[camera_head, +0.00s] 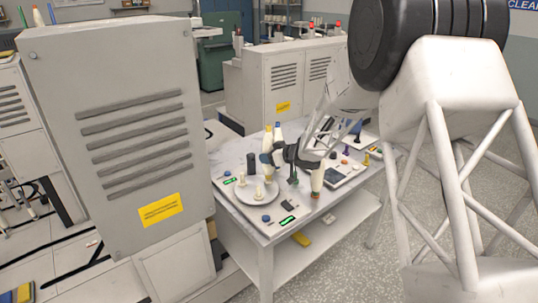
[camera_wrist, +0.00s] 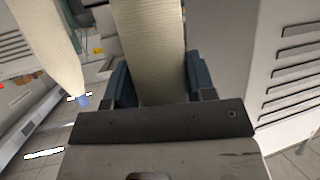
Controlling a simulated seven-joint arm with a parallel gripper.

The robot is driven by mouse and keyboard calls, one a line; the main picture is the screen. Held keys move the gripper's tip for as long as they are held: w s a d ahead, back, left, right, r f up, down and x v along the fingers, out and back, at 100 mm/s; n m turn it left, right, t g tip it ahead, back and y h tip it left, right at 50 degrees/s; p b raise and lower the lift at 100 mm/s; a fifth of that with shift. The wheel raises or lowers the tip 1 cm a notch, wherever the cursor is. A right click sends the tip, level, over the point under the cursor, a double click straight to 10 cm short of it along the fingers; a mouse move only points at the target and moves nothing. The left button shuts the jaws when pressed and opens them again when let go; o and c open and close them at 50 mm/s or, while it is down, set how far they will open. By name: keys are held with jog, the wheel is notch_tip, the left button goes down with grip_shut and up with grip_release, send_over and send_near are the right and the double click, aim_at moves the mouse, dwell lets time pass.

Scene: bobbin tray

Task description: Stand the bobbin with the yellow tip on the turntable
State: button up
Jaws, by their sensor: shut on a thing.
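The bobbin with the yellow tip (camera_head: 267,142) is cream and looks about upright in the head view. My gripper (camera_head: 270,157) is shut on it, at the back edge of the turntable in the picture. In the wrist view the cream body of this bobbin (camera_wrist: 150,45) stands between the two blue fingers of my gripper (camera_wrist: 158,85); its tip is out of that view. The turntable (camera_head: 250,198) is a pale round disc with a few cream pegs on it, and no bobbin stands on it.
A blue-tipped bobbin (camera_head: 278,132) stands close behind the held one; it also shows at left in the wrist view (camera_wrist: 50,40). Another bobbin (camera_head: 317,180) stands right of the turntable. A dark cylinder (camera_head: 251,163) is at the disc's back left. A large grey cabinet (camera_head: 120,90) rises left.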

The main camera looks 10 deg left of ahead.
jog(key=shift+f, duration=0.5)
dwell(0.4)
jog(key=o, duration=1)
jog(key=shift+o, duration=0.2)
jog(key=v, duration=0.7)
jog(key=shift+s+d+r, duration=0.2)
jog(key=shift+s+d, duration=0.05)
jog(key=shift+d, duration=0.05)
